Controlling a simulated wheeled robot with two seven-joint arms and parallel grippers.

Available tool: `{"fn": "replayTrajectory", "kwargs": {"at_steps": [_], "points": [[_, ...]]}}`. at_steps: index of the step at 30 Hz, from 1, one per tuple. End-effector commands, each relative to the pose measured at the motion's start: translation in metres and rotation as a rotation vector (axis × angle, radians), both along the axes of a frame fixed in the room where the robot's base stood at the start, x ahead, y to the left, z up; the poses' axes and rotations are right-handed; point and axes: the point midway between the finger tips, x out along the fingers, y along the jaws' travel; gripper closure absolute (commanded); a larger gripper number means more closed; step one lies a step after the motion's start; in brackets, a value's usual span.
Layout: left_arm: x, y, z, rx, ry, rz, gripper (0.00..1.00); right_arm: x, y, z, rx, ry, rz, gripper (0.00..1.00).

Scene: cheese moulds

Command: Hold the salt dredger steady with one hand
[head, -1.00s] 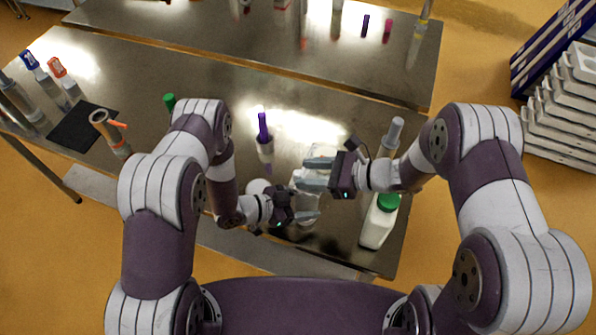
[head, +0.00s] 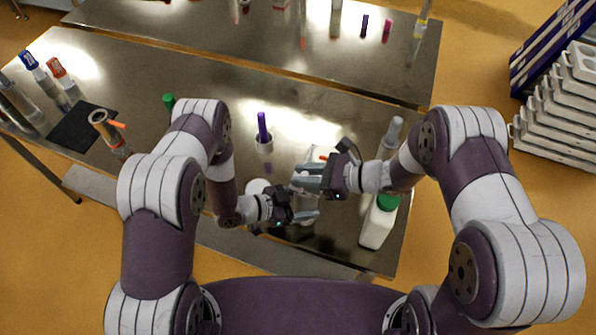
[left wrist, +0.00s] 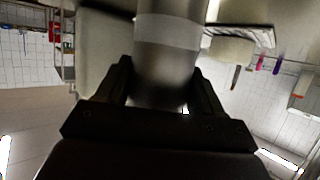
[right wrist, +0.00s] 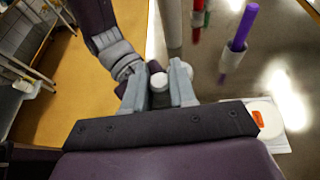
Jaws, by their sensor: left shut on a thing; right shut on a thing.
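A metallic cylinder with a pale band (left wrist: 168,62), seemingly the salt dredger, stands between the fingers of my left gripper (head: 310,210) in the left wrist view. My left gripper is shut on it. My right gripper (head: 304,177) is just above the left one in the head view and is shut on a small pale round part (right wrist: 158,80), which looks like the dredger's top. In the head view the dredger is mostly hidden by the two grippers. I cannot tell from there whether it is upright or tilted.
A white bottle with a green cap (head: 376,226) stands right of the grippers. A purple stick in a white cup (head: 264,145) stands behind them. A white disc with an orange mark (right wrist: 270,116) lies beside my right gripper. A black mat (head: 80,128) lies far left.

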Motion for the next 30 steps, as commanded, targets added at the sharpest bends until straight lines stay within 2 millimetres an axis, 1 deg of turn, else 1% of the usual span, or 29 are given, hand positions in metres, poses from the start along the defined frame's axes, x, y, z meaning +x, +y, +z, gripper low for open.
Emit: {"fn": "replayTrajectory", "kwargs": {"at_steps": [1, 8, 9, 10, 11, 20, 23, 30], "points": [[0.000, 0.000, 0.000, 0.000, 0.000, 0.000, 0.76, 0.000, -0.005, 0.000, -0.001, 0.000, -0.004, 1.00], [0.000, 0.000, 0.000, 0.000, 0.000, 0.000, 0.76, -0.001, -0.005, 0.000, 0.000, -0.001, -0.002, 1.00], [0.000, 0.000, 0.000, 0.000, 0.000, 0.000, 0.76, -0.001, -0.005, 0.000, 0.000, -0.001, -0.002, 0.65], [0.000, 0.000, 0.000, 0.000, 0.000, 0.000, 0.76, -0.001, -0.005, 0.000, 0.000, -0.001, -0.002, 0.55], [0.000, 0.000, 0.000, 0.000, 0.000, 0.000, 0.76, -0.001, -0.005, 0.000, 0.000, -0.001, -0.002, 0.52], [0.000, 0.000, 0.000, 0.000, 0.000, 0.000, 0.76, -0.001, -0.008, 0.001, 0.000, -0.001, -0.002, 0.52], [0.000, 0.000, 0.000, 0.000, 0.000, 0.000, 0.76, -0.004, -0.021, 0.007, 0.001, -0.002, -0.006, 0.52], [0.000, 0.000, 0.000, 0.000, 0.000, 0.000, 0.76, -0.017, -0.079, 0.031, -0.001, -0.002, -0.009, 0.52]]}}
